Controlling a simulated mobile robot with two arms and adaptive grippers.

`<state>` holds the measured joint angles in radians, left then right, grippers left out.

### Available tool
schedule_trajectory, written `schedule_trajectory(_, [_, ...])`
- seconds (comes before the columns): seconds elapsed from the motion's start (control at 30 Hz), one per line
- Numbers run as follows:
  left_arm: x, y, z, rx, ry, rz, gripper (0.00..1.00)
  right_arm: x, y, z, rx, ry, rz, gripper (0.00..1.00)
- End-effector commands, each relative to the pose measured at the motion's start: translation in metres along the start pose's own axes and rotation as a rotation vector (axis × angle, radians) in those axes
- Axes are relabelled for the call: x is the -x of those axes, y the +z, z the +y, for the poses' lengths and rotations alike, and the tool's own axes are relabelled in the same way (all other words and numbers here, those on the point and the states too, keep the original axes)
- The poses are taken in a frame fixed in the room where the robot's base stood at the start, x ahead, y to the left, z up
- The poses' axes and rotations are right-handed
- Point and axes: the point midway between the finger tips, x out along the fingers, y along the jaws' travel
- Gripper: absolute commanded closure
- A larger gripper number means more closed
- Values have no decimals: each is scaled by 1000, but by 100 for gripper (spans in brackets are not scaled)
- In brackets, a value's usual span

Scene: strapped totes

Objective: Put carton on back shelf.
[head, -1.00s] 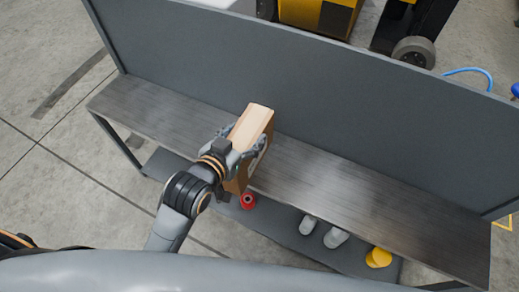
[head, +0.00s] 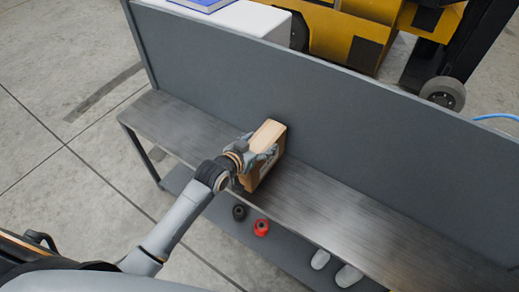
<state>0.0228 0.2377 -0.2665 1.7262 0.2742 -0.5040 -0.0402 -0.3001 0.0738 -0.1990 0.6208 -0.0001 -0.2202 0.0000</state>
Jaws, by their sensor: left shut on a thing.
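The carton (head: 268,136) is a brown box with a pale top. It is upright over the dark upper shelf (head: 335,205) of the bench, close to the grey back panel. My left gripper (head: 262,155) is shut on the carton from its near side. The fingers cover part of the box's side, and whether its base rests on the shelf is hard to tell. My right gripper is not in the view.
Below the upper shelf is a lower shelf (head: 285,262) with a black item (head: 239,212), a red item (head: 261,227) and two pale grey items (head: 348,275). The upper shelf is bare on both sides of the carton. A yellow forklift (head: 345,35) stands behind the panel.

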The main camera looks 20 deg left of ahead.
Motion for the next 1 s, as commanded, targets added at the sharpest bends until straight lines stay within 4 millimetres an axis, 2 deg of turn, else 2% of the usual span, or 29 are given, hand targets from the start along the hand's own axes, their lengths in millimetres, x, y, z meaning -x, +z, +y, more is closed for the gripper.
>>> schedule_trajectory(0.07, [-6, 1, -5, -2, -3, 9, 97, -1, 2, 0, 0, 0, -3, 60])
schedule_trajectory(0.2, [-13, 20, -4, 0, -2, 7, 97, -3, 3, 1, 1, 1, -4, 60])
schedule_trajectory(0.3, [-15, 26, -4, -1, -2, 9, 97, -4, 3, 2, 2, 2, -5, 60])
schedule_trajectory(0.7, [-17, 29, -4, -1, -2, 10, 97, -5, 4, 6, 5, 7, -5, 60])
schedule_trajectory(0.73, [-17, 33, -3, -1, -2, 1, 28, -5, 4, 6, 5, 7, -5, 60])
schedule_trajectory(0.8, [-16, 33, -3, -1, -2, 0, 14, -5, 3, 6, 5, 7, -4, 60])
schedule_trajectory(0.83, [-16, 33, -3, -1, -2, 0, 12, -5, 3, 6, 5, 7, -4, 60])
schedule_trajectory(1.0, [-16, 33, -3, -1, -2, 0, 12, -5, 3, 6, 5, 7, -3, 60])
